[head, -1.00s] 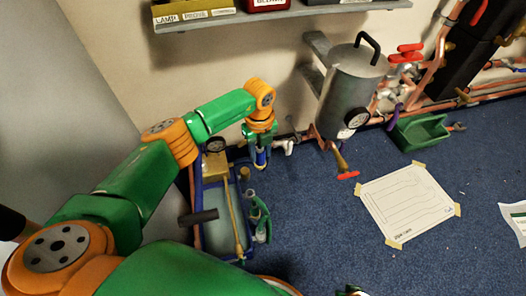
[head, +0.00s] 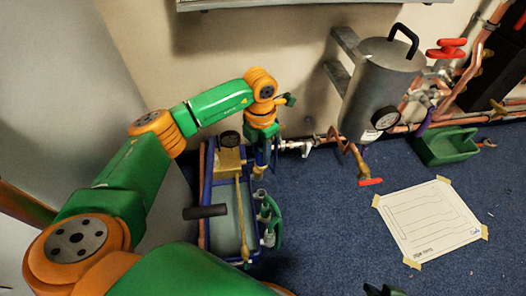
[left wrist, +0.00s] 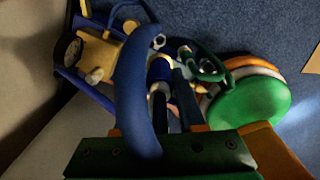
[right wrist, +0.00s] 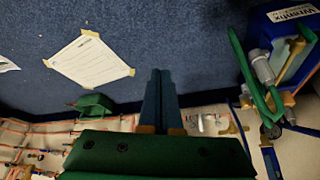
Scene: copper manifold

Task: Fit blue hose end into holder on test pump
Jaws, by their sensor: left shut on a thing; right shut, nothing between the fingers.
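The test pump (head: 229,164) stands on the blue floor, with a yellow body, a gauge, a black-gripped lever and a blue-framed trough. It also shows in the left wrist view (left wrist: 98,56). My left gripper (head: 264,155) is over the pump's right edge, pointing down. In the left wrist view its fingers (left wrist: 174,95) are shut on the blue hose (left wrist: 128,70) near its silver-collared end. The hose arcs up in front of that camera. The hose tip and the holder cannot be told clearly.
A grey tank (head: 376,90) with a gauge and copper pipes is on the wall. A green tray (head: 447,147) and a taped paper sheet (head: 430,222) lie on the floor. Floor between pump and sheet is clear.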

